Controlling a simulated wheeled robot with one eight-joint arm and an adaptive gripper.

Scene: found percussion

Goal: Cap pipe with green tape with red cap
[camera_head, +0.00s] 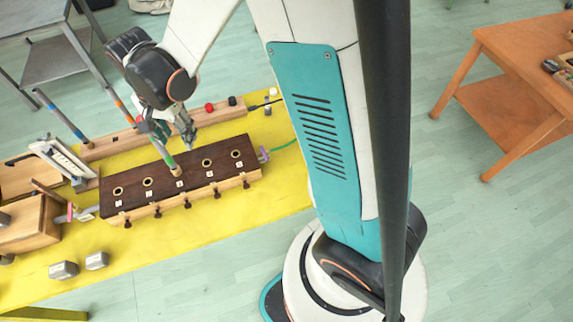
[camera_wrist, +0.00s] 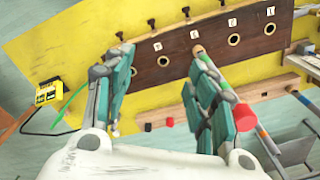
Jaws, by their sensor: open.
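The pipe with green tape (camera_head: 172,163) stands in a hole of the dark box, leaning in the head view. In the wrist view a red cap (camera_wrist: 243,117) appears to sit on that pipe's near, upper end, beside my right-hand finger, which covers much of the pipe. My gripper (camera_wrist: 160,85) is open, with nothing visible between its fingers. In the head view my gripper (camera_head: 187,130) is above the back of the dark box, close beside the pipe. The pipe's top is hard to make out there.
The dark box (camera_head: 215,180) has several numbered holes and lies on the yellow table (camera_head: 215,221). Behind it a wooden rail (camera_head: 105,147) carries a smaller red piece (camera_head: 209,107). Pipes with orange tape (camera_head: 118,103) and blue tape (camera_head: 78,132) rise nearby. Metal blocks (camera_head: 64,270) lie at the front left.

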